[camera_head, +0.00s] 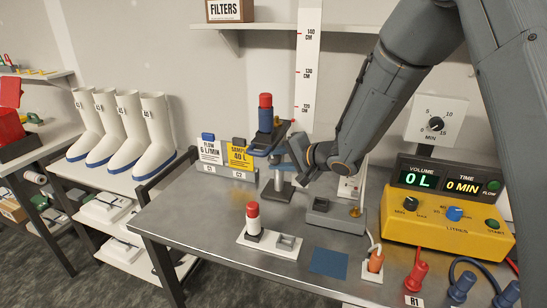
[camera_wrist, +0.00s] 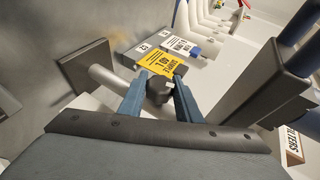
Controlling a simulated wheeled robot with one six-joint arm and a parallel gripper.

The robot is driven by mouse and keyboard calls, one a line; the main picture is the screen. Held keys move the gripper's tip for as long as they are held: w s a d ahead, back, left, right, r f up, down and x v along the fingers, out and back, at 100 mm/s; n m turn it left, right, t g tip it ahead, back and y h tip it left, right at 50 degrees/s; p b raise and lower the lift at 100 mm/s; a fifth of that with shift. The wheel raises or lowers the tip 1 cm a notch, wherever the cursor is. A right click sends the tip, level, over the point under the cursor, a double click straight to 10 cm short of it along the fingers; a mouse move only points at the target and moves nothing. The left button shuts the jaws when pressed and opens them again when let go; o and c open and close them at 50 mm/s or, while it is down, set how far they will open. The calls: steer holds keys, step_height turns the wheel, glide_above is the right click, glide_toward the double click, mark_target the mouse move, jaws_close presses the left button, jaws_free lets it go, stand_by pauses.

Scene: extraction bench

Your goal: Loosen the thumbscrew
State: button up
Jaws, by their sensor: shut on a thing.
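My gripper (camera_head: 288,160) reaches in from the right to a stand with a short metal post and a dark square base. In the wrist view my gripper (camera_wrist: 158,92) has its two blue fingers on either side of a dark knob, the thumbscrew (camera_wrist: 158,88), and is shut on it. The thumbscrew is hidden behind my gripper in the head view. The stand's base (camera_head: 278,190) rests on the bench; it also shows in the wrist view (camera_wrist: 84,72). The stand's dark platform (camera_head: 262,150) carries a dark cylinder with a red top (camera_head: 265,112).
A white height scale (camera_head: 308,75) stands behind. Yellow and white cards (camera_head: 240,155) stand behind the stand. A grey block (camera_head: 328,218) is to the right. A white holder (camera_head: 246,240) with a red-topped vial is in front. A yellow pump unit (camera_head: 450,225) fills the right side.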

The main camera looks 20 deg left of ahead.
mark_target(279, 158)
steer(key=o, duration=1.1)
steer(key=shift+c, duration=0.2)
steer(key=shift+d, duration=0.1)
steer(key=shift+b+v, duration=0.7)
steer(key=shift+v, duration=3.1)
